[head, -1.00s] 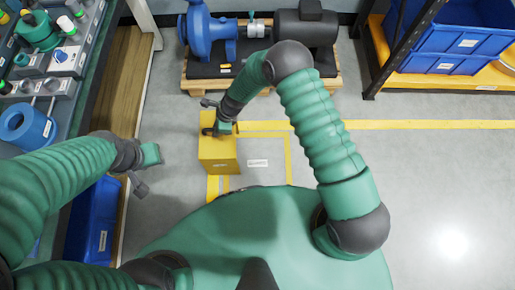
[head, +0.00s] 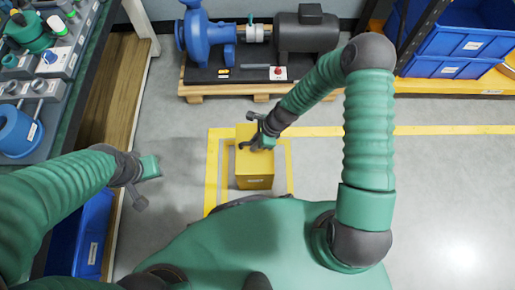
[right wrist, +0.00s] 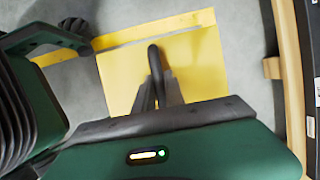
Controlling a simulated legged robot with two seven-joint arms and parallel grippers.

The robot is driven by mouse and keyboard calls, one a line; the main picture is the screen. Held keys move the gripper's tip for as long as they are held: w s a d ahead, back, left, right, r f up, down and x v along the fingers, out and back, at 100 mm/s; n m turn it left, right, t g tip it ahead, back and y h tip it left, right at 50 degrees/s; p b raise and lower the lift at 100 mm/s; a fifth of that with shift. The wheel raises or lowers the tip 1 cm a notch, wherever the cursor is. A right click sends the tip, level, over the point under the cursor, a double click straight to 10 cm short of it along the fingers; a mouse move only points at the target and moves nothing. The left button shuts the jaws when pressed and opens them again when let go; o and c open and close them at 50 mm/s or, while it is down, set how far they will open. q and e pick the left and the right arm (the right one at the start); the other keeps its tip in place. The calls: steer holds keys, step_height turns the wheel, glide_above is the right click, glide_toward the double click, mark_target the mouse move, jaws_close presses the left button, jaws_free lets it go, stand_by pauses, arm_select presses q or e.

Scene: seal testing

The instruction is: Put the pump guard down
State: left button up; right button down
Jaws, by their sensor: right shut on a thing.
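The yellow pump guard (head: 255,168) is a box-like cover, upright in the head view. My right gripper (head: 257,143) is shut on a dark handle on its top. In the right wrist view the guard (right wrist: 190,65) and its looped handle (right wrist: 154,62) lie right at the fingers (right wrist: 158,98). The guard is over the yellow-taped floor square (head: 213,170), inside its outline as seen from above. I cannot tell whether its bottom touches the floor.
The blue pump (head: 205,42) and dark motor (head: 307,35) stand on a pallet (head: 225,90) behind the guard. A workbench (head: 100,90) with parts is on the left, a blue bin (head: 90,240) below it. Blue crates (head: 450,65) sit on a rack right. Floor at right is clear.

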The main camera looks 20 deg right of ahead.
steer(key=shift+s+d, duration=0.15)
steer(key=shift+d, duration=0.15)
steer(key=shift+s+d+f+b, duration=0.15)
steer(key=shift+f+b, duration=0.15)
steer(key=shift+b, duration=0.15)
step_height(320, 180, down, 3)
steer(key=shift+b, duration=1.2)
steer(key=shift+r, duration=0.1)
steer(key=c, duration=1.4)
jaws_free()
